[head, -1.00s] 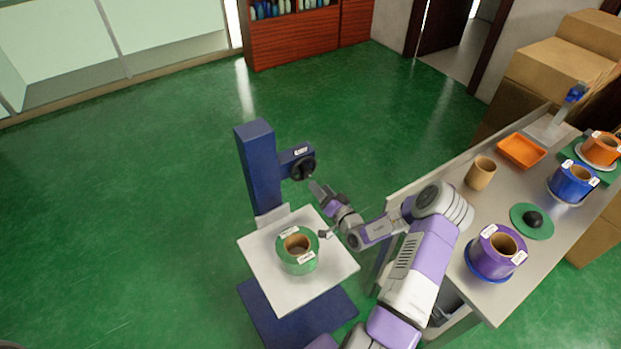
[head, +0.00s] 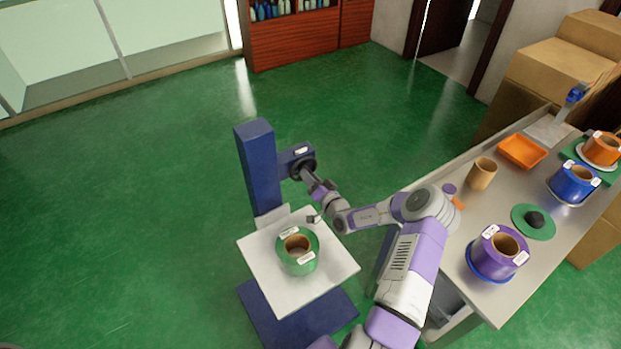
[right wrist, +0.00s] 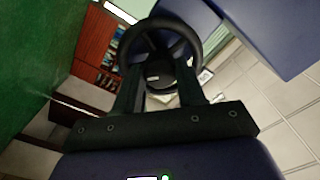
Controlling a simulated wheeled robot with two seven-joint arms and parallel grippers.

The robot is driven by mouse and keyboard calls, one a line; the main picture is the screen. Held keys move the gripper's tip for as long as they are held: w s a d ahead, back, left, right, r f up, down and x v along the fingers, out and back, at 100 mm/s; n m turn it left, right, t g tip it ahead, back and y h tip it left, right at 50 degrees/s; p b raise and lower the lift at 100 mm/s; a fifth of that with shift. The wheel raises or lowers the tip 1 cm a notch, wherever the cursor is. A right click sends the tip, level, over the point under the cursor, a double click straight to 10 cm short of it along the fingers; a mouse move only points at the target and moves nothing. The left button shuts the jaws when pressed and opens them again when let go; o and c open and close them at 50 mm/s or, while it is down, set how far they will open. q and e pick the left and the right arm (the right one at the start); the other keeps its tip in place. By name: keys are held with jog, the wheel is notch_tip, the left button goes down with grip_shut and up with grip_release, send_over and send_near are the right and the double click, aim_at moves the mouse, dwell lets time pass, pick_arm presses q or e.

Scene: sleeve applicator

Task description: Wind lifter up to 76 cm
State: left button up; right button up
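The lifter is a blue column (head: 259,165) with a white platform (head: 268,280) and a dark blue base on the floor. A green roll (head: 297,262) with a brown core stands on the platform. A black handwheel (head: 303,166) sits on a side arm of the column; it also shows in the right wrist view (right wrist: 160,27). My right gripper (head: 311,181) is at the handwheel. In the right wrist view its two fingers (right wrist: 162,88) stand apart and reach up to the wheel's two sides; firm contact is not clear. My left gripper is out of view.
A workbench on the right carries a purple roll (head: 499,254), a blue roll (head: 573,184), an orange roll (head: 601,149), a brown cup (head: 481,173) and an orange tray (head: 521,151). Cardboard boxes (head: 548,68) stand behind it. The green floor left of the lifter is clear.

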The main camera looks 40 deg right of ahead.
jog(key=c, duration=0.4)
